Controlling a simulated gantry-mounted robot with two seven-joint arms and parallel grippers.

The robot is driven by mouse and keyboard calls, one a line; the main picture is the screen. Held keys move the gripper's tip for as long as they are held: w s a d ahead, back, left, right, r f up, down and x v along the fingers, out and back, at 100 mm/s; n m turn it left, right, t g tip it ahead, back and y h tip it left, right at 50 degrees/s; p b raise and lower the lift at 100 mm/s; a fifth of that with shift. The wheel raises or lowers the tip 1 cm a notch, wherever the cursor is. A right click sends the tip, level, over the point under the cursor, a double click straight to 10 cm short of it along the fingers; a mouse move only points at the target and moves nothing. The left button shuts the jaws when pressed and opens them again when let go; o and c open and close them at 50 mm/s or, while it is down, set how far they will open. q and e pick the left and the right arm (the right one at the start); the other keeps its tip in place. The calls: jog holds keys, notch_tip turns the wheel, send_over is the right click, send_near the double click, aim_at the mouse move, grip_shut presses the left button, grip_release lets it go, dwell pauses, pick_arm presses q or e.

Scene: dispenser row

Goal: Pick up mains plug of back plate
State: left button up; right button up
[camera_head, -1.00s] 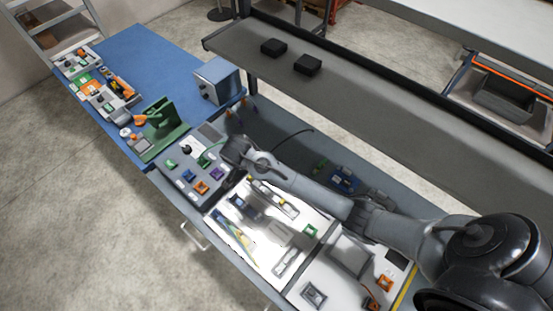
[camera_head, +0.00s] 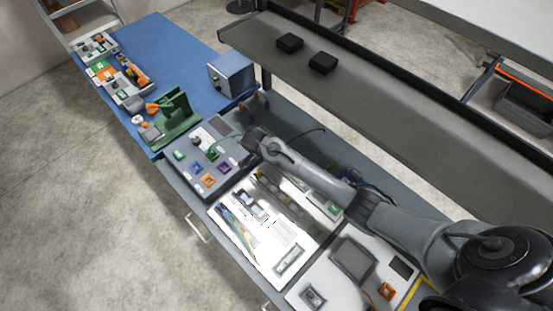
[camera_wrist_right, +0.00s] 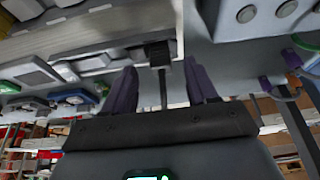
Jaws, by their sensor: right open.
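In the right wrist view, a small black block that looks like the mains plug (camera_wrist_right: 158,53) sits just beyond my fingertips, with a dark cord running down from it between the fingers. The purple fingers of my right gripper (camera_wrist_right: 161,80) stand apart on either side and hold nothing. In the head view, my right gripper (camera_head: 250,142) is at the right edge of the grey plate (camera_head: 222,171) with coloured sockets; the plug cannot be made out there. Which plate is the back plate is not clear. My left gripper is out of view.
A green stand (camera_head: 178,117) and a blue-grey box (camera_head: 231,73) stand beyond the plate. White trays (camera_head: 265,263) with parts lie nearer. A dark raised shelf (camera_head: 400,105) runs along the right, behind my arm. A black cable (camera_head: 300,133) loops beside the gripper.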

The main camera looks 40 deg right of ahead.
jog(key=shift+x, duration=1.35)
grip_shut()
